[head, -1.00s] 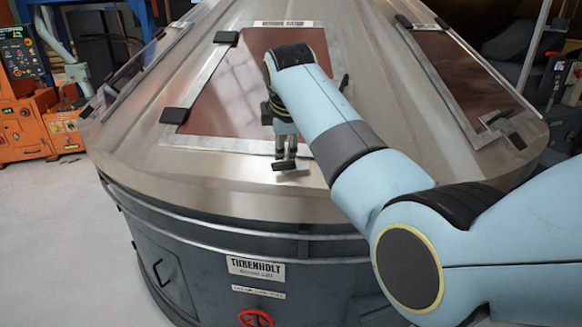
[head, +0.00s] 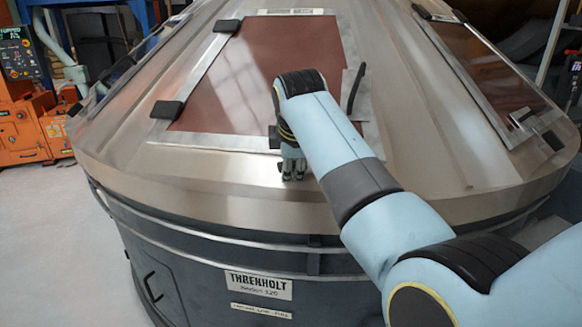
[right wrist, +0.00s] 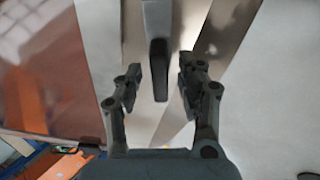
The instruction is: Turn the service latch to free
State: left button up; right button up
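In the right wrist view a black grip (right wrist: 159,68), apparently the service latch's handle, stands on a pale metal strip. My right gripper (right wrist: 158,88) is open around its near part, one finger on each side, with gaps showing on both sides. In the head view my right gripper (head: 293,172) is low over the front edge of the sloped hood, below the middle hatch (head: 275,65). There the gripper and arm hide the latch grip. My left gripper is not in view.
A dark upright bar (head: 356,90) is at the right side of the middle hatch, close to my arm. Black hinges (head: 166,109) are on its left. Another framed hatch (head: 490,75) is on the right slope. Orange equipment (head: 25,125) stands at far left beside clear floor.

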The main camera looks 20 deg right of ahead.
jog(key=shift+s+r, duration=0.15)
jog(key=shift+c, duration=2)
grip_shut()
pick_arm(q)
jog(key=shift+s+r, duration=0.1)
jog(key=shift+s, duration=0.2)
pick_arm(e)
jog(key=shift+r+m+p, duration=0.1)
jog(key=shift+m+p, duration=0.6)
jog(key=shift+p, duration=0.3)
jog(key=shift+m, duration=0.4)
jog(key=shift+m+t+p, duration=0.3)
jog(key=shift+m+p, duration=0.05)
jog(key=shift+m, duration=0.05)
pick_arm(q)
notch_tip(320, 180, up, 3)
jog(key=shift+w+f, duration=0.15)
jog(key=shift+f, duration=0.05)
pick_arm(e)
jog(key=shift+f, duration=0.2)
